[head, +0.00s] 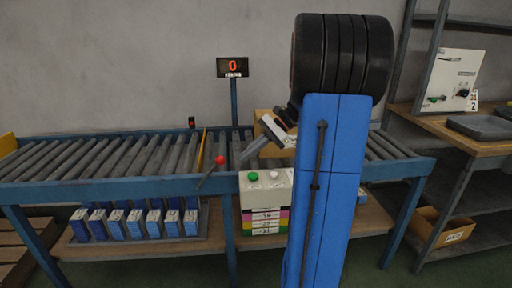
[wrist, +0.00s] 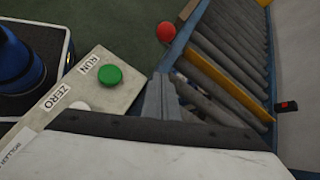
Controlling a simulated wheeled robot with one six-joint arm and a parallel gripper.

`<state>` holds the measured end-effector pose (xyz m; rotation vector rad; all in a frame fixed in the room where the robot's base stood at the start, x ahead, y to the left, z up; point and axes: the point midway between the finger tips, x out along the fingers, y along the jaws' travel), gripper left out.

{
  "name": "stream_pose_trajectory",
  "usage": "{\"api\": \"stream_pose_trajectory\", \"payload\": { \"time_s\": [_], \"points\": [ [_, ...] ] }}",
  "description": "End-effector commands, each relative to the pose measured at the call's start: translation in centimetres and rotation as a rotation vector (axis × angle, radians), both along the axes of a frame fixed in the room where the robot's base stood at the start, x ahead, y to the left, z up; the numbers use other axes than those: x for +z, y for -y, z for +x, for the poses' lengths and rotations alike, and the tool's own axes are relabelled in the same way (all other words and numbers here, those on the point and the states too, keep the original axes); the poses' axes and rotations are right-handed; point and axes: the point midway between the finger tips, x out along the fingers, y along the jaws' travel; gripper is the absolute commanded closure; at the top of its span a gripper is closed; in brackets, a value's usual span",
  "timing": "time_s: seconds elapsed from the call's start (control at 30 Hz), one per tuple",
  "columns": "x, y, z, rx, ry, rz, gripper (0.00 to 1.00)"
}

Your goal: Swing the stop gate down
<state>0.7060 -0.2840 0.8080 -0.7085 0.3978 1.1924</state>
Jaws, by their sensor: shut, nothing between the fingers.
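A yellow bar (head: 201,150), which looks like the stop gate, runs across the roller conveyor left of my gripper; it also shows in the wrist view (wrist: 214,74). I cannot tell how far it is raised. A lever with a red ball knob (head: 220,160) is at the conveyor's front edge near the bar; the knob shows in the wrist view (wrist: 166,31). My gripper (head: 247,153) is shut and empty, to the right of the knob and apart from it. In the wrist view its fingers (wrist: 161,98) point toward the conveyor's front edge.
A control box (head: 250,203) with a green RUN button (wrist: 110,75) and a white ZERO button stands just below my gripper. A display (head: 232,67) reading 0 stands on a post behind the conveyor (head: 140,186). Blue boxes (head: 135,223) fill a lower-shelf tray.

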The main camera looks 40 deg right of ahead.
Motion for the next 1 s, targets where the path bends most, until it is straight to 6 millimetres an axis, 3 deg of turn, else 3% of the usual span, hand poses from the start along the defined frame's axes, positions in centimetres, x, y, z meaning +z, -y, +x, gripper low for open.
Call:
{"api": "stream_pose_trajectory", "payload": {
  "time_s": [0.17, 0.4, 1.0],
  "points": [
    [-2.0, -2.3, 1.0, 0.002, -0.002, 0.001, 1.00],
    [-0.1, -4.7, 1.0, 0.001, 0.001, -0.002, 1.00],
    [0.4, -5.5, 1.0, 0.000, -0.002, -0.004, 1.00]
  ]
}}
